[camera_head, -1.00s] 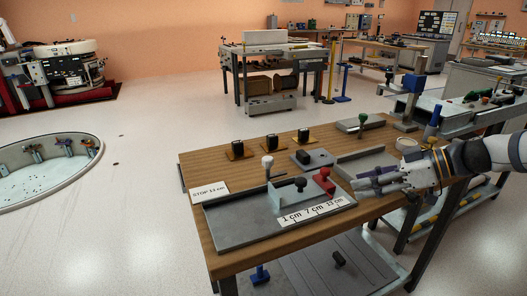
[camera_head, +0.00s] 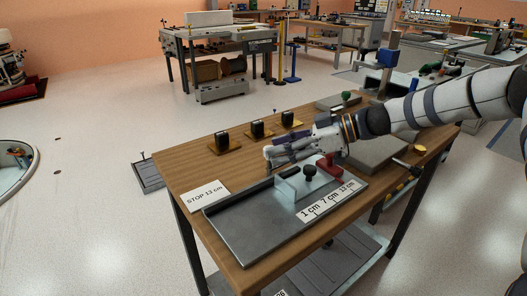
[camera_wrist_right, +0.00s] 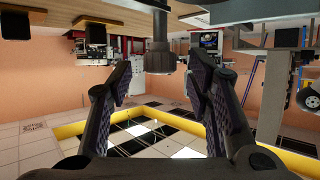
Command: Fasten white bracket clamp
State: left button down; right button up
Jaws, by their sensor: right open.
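My right gripper (camera_head: 284,154) reaches in from the right, low over the back edge of the grey fixture plate (camera_head: 262,224). In the right wrist view its two dark fingers (camera_wrist_right: 160,82) are apart, with nothing held between the tips. A dark grey post with a wide round end (camera_wrist_right: 160,57) shows beyond the fingers, between them; I cannot tell which part it is. The white-knobbed clamp handle is not clearly visible; pale shapes at the gripper merge with it. The black knob (camera_head: 310,173) stands on the pale bracket (camera_head: 290,187). My left gripper is out of view.
A red block (camera_head: 329,168) sits just right of the bracket. The ruler label (camera_head: 328,201) lies along the plate's front right, and the STOP 13 cm card (camera_head: 206,194) lies left. Several black pieces on yellow bases (camera_head: 257,131) stand behind. The table's left front is clear.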

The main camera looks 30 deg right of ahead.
jog(key=x, duration=0.2)
jog(key=shift+w+a+f, duration=0.1)
jog(key=shift+a+f, duration=0.1)
jog(key=shift+w+a+r, duration=0.1)
jog(key=shift+w+a, duration=0.1)
jog(key=shift+w, duration=0.05)
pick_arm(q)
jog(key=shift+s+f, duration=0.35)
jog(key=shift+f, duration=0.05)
pick_arm(e)
jog(key=shift+c, duration=0.6)
grip_shut()
